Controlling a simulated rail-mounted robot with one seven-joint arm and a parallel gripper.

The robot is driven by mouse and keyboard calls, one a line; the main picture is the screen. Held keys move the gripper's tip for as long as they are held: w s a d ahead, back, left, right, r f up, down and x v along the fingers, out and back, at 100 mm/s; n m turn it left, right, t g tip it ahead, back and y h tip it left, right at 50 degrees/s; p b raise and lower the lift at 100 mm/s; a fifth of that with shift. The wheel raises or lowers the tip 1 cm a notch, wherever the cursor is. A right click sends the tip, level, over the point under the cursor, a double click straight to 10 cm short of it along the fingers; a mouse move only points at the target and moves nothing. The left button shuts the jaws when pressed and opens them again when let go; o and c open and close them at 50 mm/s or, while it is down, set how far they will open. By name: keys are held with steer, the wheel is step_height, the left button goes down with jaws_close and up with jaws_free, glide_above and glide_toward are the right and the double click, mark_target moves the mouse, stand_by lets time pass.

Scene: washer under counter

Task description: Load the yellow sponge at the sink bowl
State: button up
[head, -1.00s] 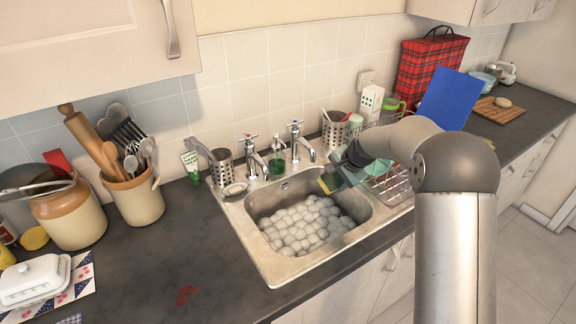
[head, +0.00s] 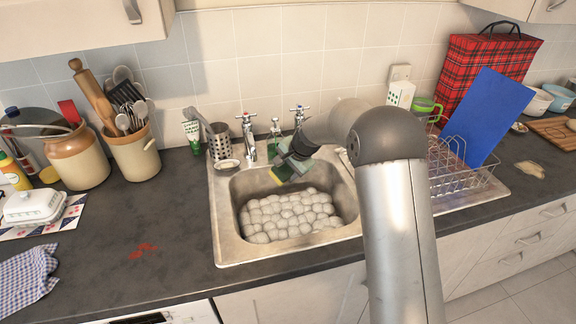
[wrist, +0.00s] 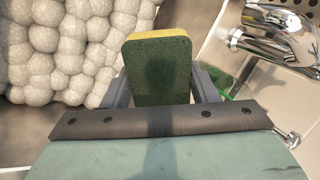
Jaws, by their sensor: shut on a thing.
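The sponge (wrist: 158,68), yellow with a dark green scouring side, is held between the fingers of my gripper (wrist: 160,88) in the wrist view. In the head view the sponge (head: 277,176) shows as a small yellow edge at the tip of my gripper (head: 284,171). My gripper is shut on it above the back part of the sink bowl (head: 232,222). The bowl holds a mass of pale, rounded foam (head: 290,214), which lies below and apart from the sponge. In the wrist view the foam (wrist: 50,50) fills the upper left.
Two taps (head: 247,140) stand behind the bowl, and a chrome tap (wrist: 285,35) is close by in the wrist view. A green soap bottle (head: 275,130) stands between them. A dish rack (head: 455,175) with a blue board (head: 485,115) is at right.

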mark_target(287, 168)
steer(key=shift+d+f+b, duration=0.1)
steer(key=shift+f+b, duration=5.3)
steer(key=shift+f, duration=2.1)
steer(key=shift+r+p, duration=5.5)
steer(key=shift+r, duration=3.6)
steer(key=shift+r, duration=0.1)
steer(key=shift+r+p, duration=1.25)
steer(key=shift+r, duration=0.65)
